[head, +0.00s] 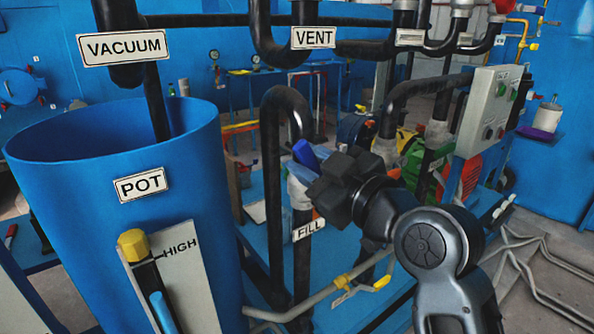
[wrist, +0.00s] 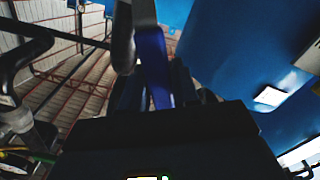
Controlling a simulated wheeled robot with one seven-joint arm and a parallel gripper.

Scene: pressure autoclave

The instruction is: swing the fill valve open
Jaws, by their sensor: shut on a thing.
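The fill valve's blue handle (head: 304,153) shows its upper end above my gripper, beside the black bent pipe; its lower part is hidden by the gripper. The FILL label (head: 309,230) hangs on the pipe just below. My gripper (head: 316,182) is at the valve, shut on the blue handle. In the wrist view the blue handle (wrist: 154,65) runs up from between the dark jaws (wrist: 155,105). The valve body is mostly hidden behind the gripper.
A large blue pot (head: 100,190) stands at the left, with a yellow-topped lever (head: 132,245) by the HIGH plate. Black pipes with the VENT label (head: 313,38) hang above. A grey pipe with a yellow handle (head: 382,283) runs below. A control box (head: 490,110) stands at right.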

